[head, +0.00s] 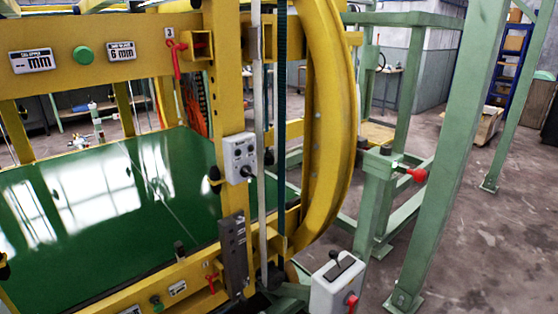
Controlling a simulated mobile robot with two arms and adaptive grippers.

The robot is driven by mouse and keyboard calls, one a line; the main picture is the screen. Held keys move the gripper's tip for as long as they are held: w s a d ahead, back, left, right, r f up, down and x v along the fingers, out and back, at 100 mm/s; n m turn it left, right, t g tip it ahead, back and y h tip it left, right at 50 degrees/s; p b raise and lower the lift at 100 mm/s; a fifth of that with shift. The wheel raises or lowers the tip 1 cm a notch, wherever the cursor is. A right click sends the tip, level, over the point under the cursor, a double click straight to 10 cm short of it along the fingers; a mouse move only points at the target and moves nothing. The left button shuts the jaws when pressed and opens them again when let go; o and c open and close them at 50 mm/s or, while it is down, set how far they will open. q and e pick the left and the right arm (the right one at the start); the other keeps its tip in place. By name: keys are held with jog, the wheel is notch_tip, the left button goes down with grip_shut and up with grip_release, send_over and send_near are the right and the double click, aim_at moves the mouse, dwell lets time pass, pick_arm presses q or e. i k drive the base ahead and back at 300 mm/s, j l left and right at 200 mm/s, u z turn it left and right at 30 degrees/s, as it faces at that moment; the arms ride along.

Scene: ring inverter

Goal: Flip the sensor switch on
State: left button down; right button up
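A light grey control box (240,157) is mounted on the yellow upright near the middle of the head view. Its face has small round markings and a dark switch knob (247,171) low on it. The lettering is too small to read, so I cannot tell whether this is the sensor switch or which way it is set. A second grey box (324,296) stands lower right, with a black lever (336,262) on top and a red knob (351,302) on its front. Neither of my grippers shows in this view.
The yellow ring frame (342,120) rises right of the control box. A green glossy panel (110,200) lies to the left. A green post (455,150) and a red-knobbed part (417,175) stand to the right. Bare floor (480,250) is at far right.

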aim_at(246, 171)
jog(key=i+l, duration=0.15)
jog(key=l, duration=0.15)
jog(key=i+l+u, duration=0.15)
jog(key=l, duration=0.15)
jog(key=i+l, duration=0.15)
jog(key=l, duration=0.15)
jog(key=i+l+u, duration=0.1)
jog(key=l, duration=0.2)
